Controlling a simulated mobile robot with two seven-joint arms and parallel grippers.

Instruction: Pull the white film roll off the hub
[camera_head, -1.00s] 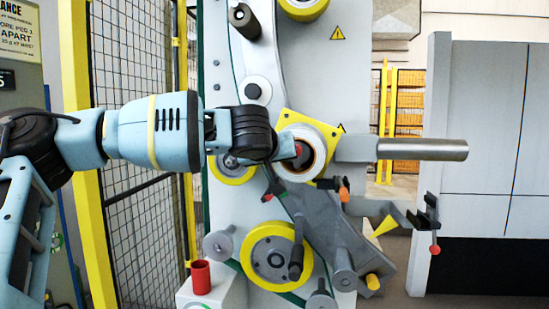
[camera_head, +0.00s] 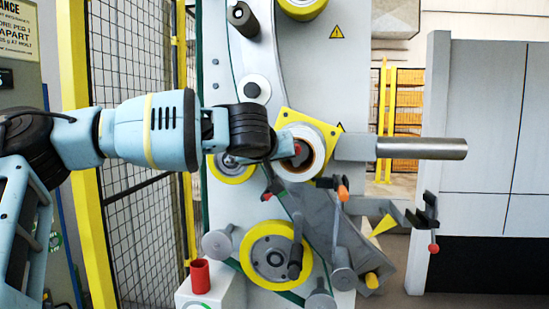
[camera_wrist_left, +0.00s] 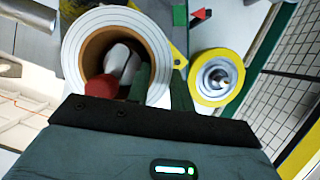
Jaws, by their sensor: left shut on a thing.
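The white film roll (camera_head: 317,155) sits at the yellow square plate (camera_head: 330,131) on the machine front, its open end toward me. In the left wrist view the roll (camera_wrist_left: 82,40) shows white layers around a brown core (camera_wrist_left: 95,50). A red piece (camera_wrist_left: 103,86) and pale rounded parts show inside the core. My left gripper (camera_head: 289,155) reaches the roll from the left. In the wrist view the left gripper (camera_wrist_left: 160,85) has one dark finger inside the core and one outside, shut on the roll's wall. Whether the roll still touches the hub is hidden. My right gripper is not in view.
A thick steel bar (camera_head: 422,148) sticks out to the right of the roll. A yellow-rimmed wheel (camera_head: 250,262) and several grey rollers lie below. A red cup (camera_head: 200,277) stands at lower left. A mesh fence (camera_head: 130,110) is behind my left arm.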

